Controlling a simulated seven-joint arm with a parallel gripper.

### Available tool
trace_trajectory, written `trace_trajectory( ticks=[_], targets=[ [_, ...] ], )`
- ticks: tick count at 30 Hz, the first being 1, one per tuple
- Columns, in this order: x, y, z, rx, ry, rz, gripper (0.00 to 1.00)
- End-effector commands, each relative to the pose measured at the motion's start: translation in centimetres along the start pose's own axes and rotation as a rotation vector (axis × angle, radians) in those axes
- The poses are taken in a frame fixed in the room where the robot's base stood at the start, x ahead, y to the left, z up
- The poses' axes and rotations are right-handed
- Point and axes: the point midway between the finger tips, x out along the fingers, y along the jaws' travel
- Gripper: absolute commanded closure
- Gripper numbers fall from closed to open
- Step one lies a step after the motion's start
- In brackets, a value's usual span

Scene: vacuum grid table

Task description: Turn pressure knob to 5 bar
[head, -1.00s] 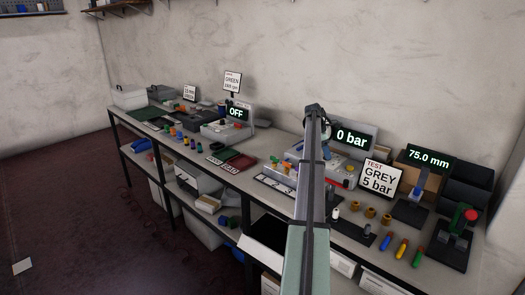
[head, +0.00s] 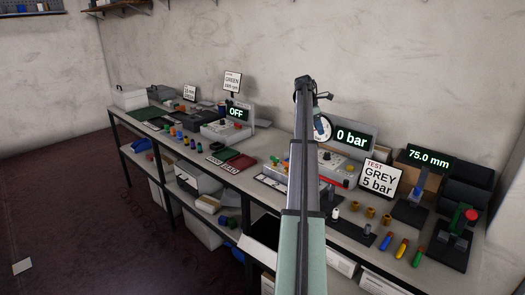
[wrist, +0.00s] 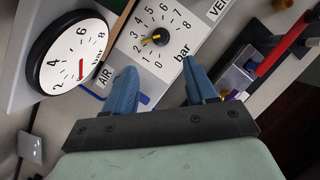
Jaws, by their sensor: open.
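The pressure knob (wrist: 157,38) is black with a yellow mark, on a dial panel numbered 0 to 8 bar. Its yellow mark points left, near the 2 to 3 side. My gripper (wrist: 161,84) is open and empty, its blue fingertips short of the knob in the wrist view and apart from it. A round gauge (wrist: 72,58) with a red needle is left of the panel; it also shows in the head view (head: 322,128). The pressure display (head: 351,139) reads 0 bar.
A red bar (wrist: 283,43) lies right of the panel. A 75.0 mm display (head: 430,159) is at the right. The wall is behind the bench.

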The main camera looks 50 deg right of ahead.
Motion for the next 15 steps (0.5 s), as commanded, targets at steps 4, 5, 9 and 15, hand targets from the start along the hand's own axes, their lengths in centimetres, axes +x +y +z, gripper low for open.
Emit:
trace_trajectory(
  ticks=[4, 5, 9, 15],
  targets=[
    [-0.4, 0.0, -2.1, 0.000, 0.004, 0.005, 0.44],
    [-0.4, 0.0, -2.6, 0.000, 0.005, 0.006, 0.44],
    [-0.4, 0.0, -4.8, 0.002, 0.009, 0.013, 0.44],
    [-0.3, 0.0, -8.0, 0.004, 0.016, 0.022, 0.44]
  ],
)
